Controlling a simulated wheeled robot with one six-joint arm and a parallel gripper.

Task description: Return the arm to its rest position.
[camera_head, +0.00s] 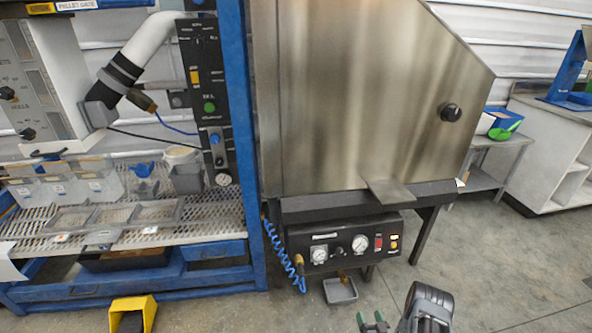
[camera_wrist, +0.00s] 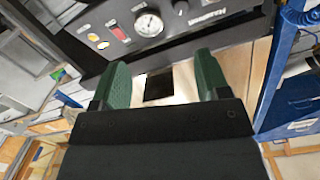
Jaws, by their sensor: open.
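My gripper (camera_head: 374,322) shows at the bottom edge of the head view, below and in front of the steel hopper (camera_head: 350,90). Its green fingertips also show in the wrist view (camera_wrist: 160,80), spread wide apart with nothing held between them. In the wrist view the black control panel (camera_wrist: 165,28) with its gauge lies beyond the fingertips, apart from them. The same panel (camera_head: 345,242) hangs under the hopper in the head view, with two gauges and coloured buttons. Most of my arm is out of view below.
A small grey tray (camera_head: 340,290) sits under the panel, near a coiled blue hose (camera_head: 283,252). A blue-framed bench (camera_head: 130,238) with bins and trays stands at left. A yellow pedal (camera_head: 132,312) is on the floor. Open floor (camera_head: 520,265) lies at right.

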